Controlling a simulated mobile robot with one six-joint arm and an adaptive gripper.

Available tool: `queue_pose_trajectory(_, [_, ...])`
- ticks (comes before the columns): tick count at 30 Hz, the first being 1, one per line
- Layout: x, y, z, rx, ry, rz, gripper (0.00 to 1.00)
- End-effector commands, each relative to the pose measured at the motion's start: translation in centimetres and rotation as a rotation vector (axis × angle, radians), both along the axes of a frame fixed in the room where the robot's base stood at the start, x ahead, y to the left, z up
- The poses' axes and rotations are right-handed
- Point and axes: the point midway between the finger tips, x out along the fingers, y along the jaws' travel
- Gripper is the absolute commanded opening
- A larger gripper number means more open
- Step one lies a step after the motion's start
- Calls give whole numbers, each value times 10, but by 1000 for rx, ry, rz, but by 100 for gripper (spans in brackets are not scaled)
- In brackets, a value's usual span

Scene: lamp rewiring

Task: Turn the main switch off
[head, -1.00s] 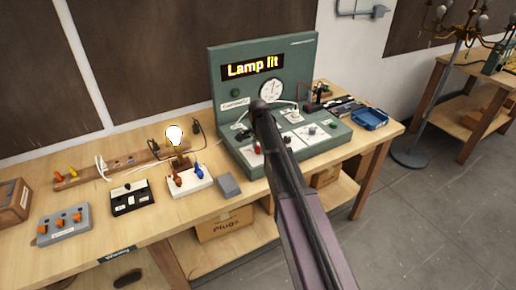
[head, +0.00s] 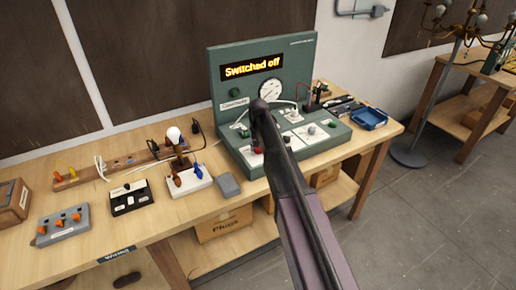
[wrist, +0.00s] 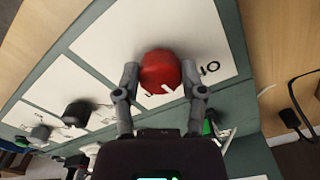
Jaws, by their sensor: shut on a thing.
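The red knob of the main switch (wrist: 160,72) sits on a white plate of the green panel in the wrist view. My gripper (wrist: 163,82) is shut on it, one finger on each side. The panel's display (head: 253,67) reads "Switched off". The lamp bulb (head: 174,135) is unlit.
Other knobs sit along the panel, including a black one (wrist: 77,113) in the wrist view. A grey switch box (head: 63,226), a black box (head: 131,198) and a blue tray (head: 370,119) stand on the wooden bench.

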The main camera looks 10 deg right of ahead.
Motion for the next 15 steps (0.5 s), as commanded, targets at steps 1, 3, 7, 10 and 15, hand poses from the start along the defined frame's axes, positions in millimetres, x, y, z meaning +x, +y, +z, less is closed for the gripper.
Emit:
queue_pose_trajectory(1, [-2, -1, -1, -1, 3, 42, 5])
queue_pose_trajectory(3, [-2, -1, -1, 0, 4, 109, 5])
queue_pose_trajectory(7, [-2, -1, -1, 0, 4, 232, 5])
queue_pose_trajectory(10, [-2, -1, -1, 0, 4, 325, 5])
queue_pose_trajectory(15, [-2, -2, -1, 0, 4, 468, 5])
